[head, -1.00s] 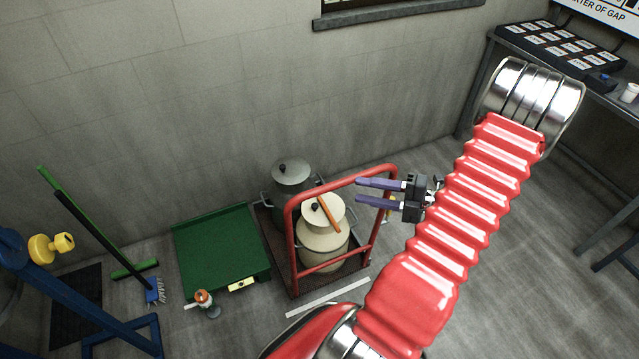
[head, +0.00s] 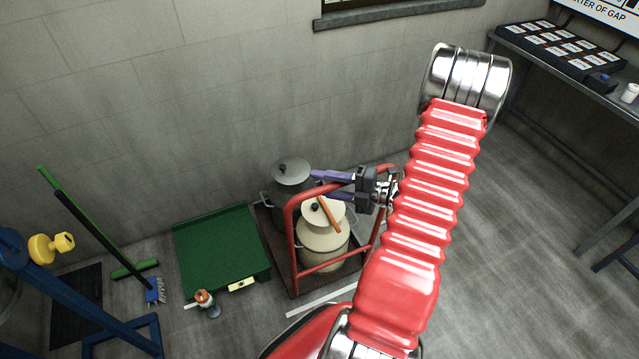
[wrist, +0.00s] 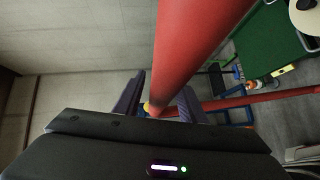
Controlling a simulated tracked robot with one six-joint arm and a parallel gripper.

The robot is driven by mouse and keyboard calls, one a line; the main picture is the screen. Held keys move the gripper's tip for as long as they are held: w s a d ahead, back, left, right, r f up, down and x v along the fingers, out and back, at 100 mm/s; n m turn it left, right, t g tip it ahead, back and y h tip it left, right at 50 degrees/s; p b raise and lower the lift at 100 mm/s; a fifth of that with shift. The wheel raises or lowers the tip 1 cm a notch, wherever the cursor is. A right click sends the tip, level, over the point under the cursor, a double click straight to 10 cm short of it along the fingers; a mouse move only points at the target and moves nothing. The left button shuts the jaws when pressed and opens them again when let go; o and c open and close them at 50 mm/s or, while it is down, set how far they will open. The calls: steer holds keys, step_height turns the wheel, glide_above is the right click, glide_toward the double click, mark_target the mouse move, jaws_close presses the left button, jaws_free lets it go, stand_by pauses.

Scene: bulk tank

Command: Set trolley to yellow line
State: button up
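The trolley (head: 291,240) stands near the wall in the head view, with a red tubular handle and a dark flat deck. It carries a grey lidded can (head: 292,172) and a cream can (head: 322,240) with an orange stick across its lid. My gripper (head: 314,182) is at the handle's top bar, its two purple fingers apart and pointing left. In the wrist view a red bar (wrist: 195,45) passes between the open fingers; contact cannot be told. A white strip (head: 320,298) lies on the floor in front of the trolley. I see no yellow line.
A green platform (head: 222,250) sits left of the trolley, with a spray bottle (head: 205,300) before it. A bench (head: 590,85) is at right. The floor right of my arm is clear.

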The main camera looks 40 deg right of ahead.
steer(key=shift+w+a, duration=0.15)
steer(key=shift+w, duration=0.15)
steer(key=c, duration=0.9)
jaws_close()
steer(key=shift+f, duration=0.1)
steer(key=shift+s+a, duration=0.15)
steer(key=shift+a, duration=0.05)
